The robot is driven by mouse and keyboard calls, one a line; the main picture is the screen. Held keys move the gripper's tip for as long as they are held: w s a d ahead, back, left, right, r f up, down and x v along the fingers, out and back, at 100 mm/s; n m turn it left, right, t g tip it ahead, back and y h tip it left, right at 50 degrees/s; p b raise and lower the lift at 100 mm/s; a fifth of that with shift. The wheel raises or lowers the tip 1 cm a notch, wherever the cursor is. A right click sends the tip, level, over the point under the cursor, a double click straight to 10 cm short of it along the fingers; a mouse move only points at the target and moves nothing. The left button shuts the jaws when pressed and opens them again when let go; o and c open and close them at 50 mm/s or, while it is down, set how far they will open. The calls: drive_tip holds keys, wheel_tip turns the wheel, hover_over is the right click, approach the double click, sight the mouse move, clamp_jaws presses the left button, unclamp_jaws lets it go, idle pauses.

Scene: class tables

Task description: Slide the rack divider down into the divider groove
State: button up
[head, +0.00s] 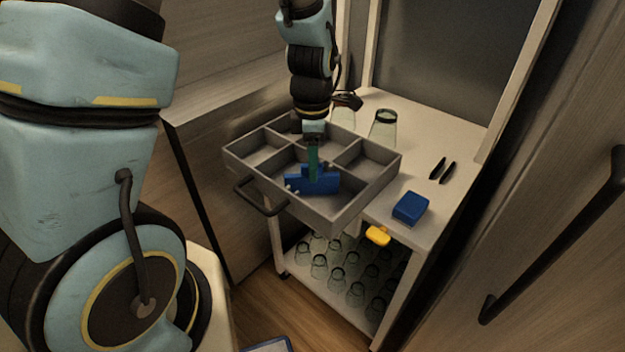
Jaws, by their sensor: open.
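The rack divider (322,184) is a blue plate with small pegs along its edge. It stands roughly upright inside the grey compartment rack (336,220), in the large front section. My gripper (313,178) points down over the divider, with a green finger part in front of the upper middle of the plate. The gripper is open, and I cannot tell whether it touches the plate. The divider groove is too small or hidden to make out, so I cannot tell whether the plate's lower edge sits in it.
The rack has a dark handle (258,200) at its front left and overhangs a white cart (440,210). On the cart are a blue block (410,208), two slim black items (443,170) and a clear glass (383,128). A yellow piece (378,235) is at its front edge. Several glasses fill the lower shelf.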

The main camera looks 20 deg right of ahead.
sight(313, 193)
drive_tip(key=shift+w+d+f+p, duration=0.1)
drive_tip(key=shift+f+p, duration=0.3)
drive_tip(key=shift+f, duration=0.85)
drive_tip(key=shift+d+f+p, duration=0.1)
drive_tip(key=shift+f+p, duration=0.3)
drive_tip(key=shift+f, duration=0.8)
drive_tip(key=shift+c, duration=0.3)
clamp_jaws()
